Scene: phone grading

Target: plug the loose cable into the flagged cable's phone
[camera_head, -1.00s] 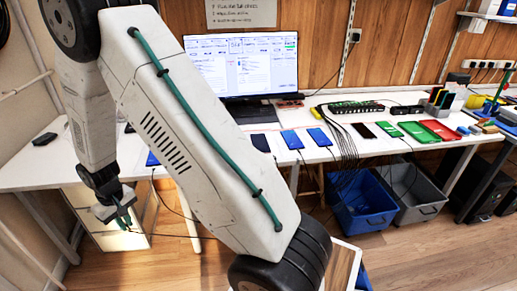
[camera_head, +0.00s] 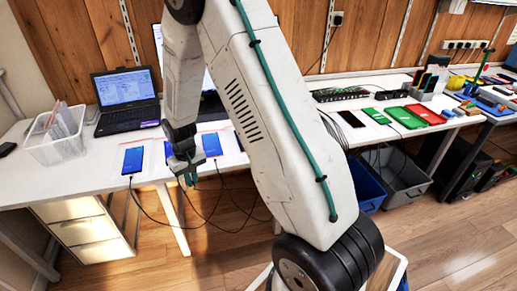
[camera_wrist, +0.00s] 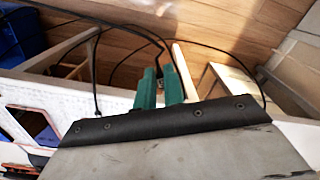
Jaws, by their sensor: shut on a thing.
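My gripper (camera_head: 188,178) has green fingers and hangs at the table's front edge, between two blue-screened phones. In the wrist view, my gripper (camera_wrist: 160,88) is shut on the end of a black cable (camera_wrist: 159,43), which shows between and beyond the fingers. The left phone (camera_head: 133,160) lies on the white table with a cable (camera_head: 133,190) hanging from its near end. The other phone (camera_head: 211,145) lies just right of my gripper and also has a cable at its near end. A further phone is partly hidden behind my arm.
A laptop (camera_head: 126,98) and a clear bin (camera_head: 55,137) stand on the table (camera_head: 95,172) at left. A grey crate (camera_head: 403,178) and drawers (camera_head: 90,230) stand below. Several cables hang in front.

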